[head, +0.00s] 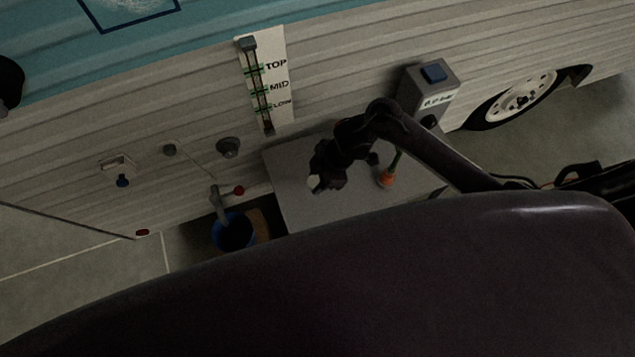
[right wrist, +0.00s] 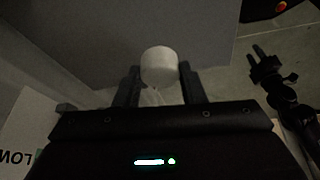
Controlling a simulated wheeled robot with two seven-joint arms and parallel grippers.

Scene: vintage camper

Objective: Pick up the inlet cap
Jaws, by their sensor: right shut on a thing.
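The inlet cap (right wrist: 160,66) is a pale, rounded white piece between the two fingers of my right gripper (right wrist: 160,86) in the right wrist view. The gripper is shut on it. In the head view the right gripper (head: 314,184) is over the grey box top, and the small pale cap (head: 313,182) shows at its tip. A thin pale piece shows just below the cap between the fingers in the wrist view. My left gripper (right wrist: 262,52) shows at the right of the wrist view, apart from the cap, with its fingers spread.
A grey box (head: 285,170) stands against the ribbed camper wall, with an orange fitting (head: 387,178) on it. A blue bucket (head: 233,232) stands left of the box under a grey pipe. A level gauge (head: 268,80) and a switch box (head: 430,82) are on the wall.

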